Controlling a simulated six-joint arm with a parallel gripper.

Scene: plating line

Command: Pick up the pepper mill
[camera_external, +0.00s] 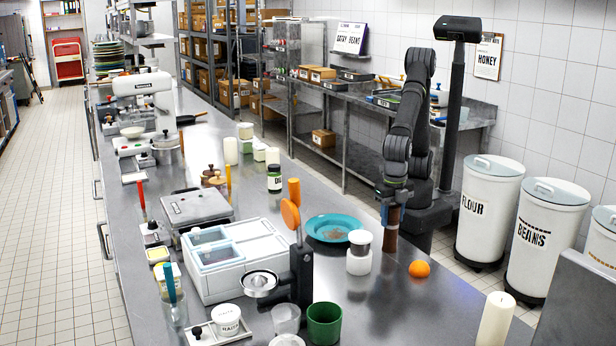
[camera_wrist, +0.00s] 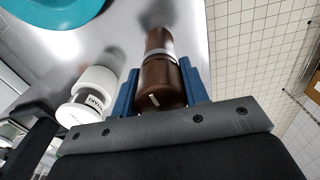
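The pepper mill (camera_external: 391,225) is brown and stands upright near the counter's right edge. In the wrist view, the mill (camera_wrist: 158,75) shows a dark rounded head and a silver band. My gripper (camera_external: 390,193) is at the mill's top, pointing down. Its two blue fingers (camera_wrist: 159,66) lie on either side of the mill, very close to it. I cannot tell whether they press on it or leave a thin gap. The mill's top is hidden by the gripper in the external view, and whether its base touches the counter is unclear.
An orange (camera_external: 419,268) lies in front to the right. A turquoise plate (camera_external: 322,222) is further left. A candle (camera_external: 496,318) stands at the front right.

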